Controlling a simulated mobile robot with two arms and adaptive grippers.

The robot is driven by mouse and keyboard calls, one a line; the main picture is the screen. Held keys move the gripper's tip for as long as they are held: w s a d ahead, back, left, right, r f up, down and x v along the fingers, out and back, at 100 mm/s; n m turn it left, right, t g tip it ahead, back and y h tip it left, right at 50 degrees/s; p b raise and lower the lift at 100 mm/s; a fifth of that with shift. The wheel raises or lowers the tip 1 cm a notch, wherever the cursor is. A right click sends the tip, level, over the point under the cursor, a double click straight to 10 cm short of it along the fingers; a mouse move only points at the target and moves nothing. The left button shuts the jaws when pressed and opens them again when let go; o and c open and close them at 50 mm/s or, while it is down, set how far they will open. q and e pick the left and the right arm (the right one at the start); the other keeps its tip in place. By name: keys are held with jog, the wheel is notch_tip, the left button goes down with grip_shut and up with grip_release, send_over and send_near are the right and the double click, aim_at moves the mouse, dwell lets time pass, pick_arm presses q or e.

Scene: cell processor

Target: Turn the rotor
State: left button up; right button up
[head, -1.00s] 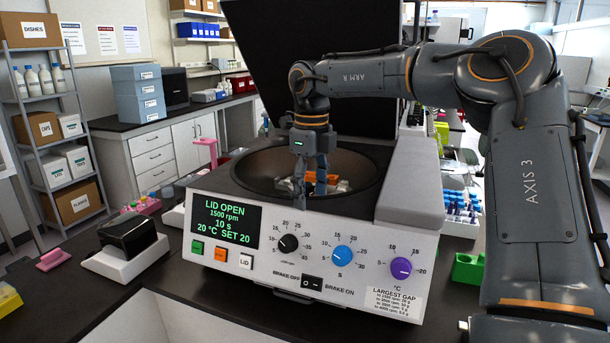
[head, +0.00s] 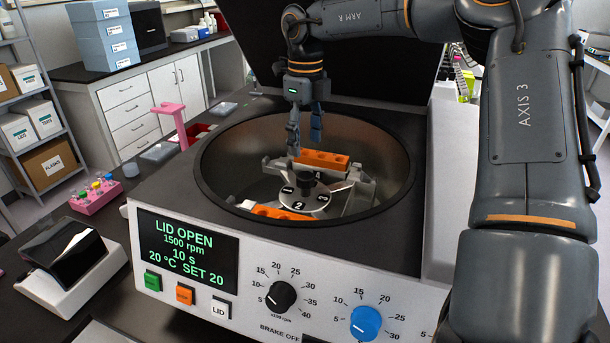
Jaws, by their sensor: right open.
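The centrifuge (head: 160,200) stands open with its dark lid (head: 400,85) raised behind the bowl. Its display reads LID OPEN, 1500 rpm, 10 s. Inside the round bowl (head: 235,160) is the grey rotor (head: 322,200), with a numbered hub; a 2 faces the front. One orange insert (head: 320,159) sits at the rotor's back and another orange insert (head: 275,212) at the front left. My right gripper (head: 304,146) points down over the bowl, open, with its fingertips near the back orange insert. Whether it touches anything I cannot tell. My left gripper is not in view.
A black dial (head: 281,297) and a blue dial (head: 366,323) are on the front panel. A pink stand (head: 172,118), a pink rack (head: 95,194) and a black-topped device (head: 66,255) stand left of the centrifuge. My right arm fills the right side.

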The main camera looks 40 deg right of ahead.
aim_at(306, 175)
notch_tip(306, 175, down, 10)
jog(key=shift+d+r+p, duration=0.1)
jog(key=shift+p, duration=1.1)
jog(key=shift+f, duration=0.6)
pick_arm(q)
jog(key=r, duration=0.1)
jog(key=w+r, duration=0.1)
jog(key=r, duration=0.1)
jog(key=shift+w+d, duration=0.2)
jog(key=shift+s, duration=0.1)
pick_arm(e)
jog(key=shift+c, duration=0.9)
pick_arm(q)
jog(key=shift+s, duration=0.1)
pick_arm(e)
grip_shut()
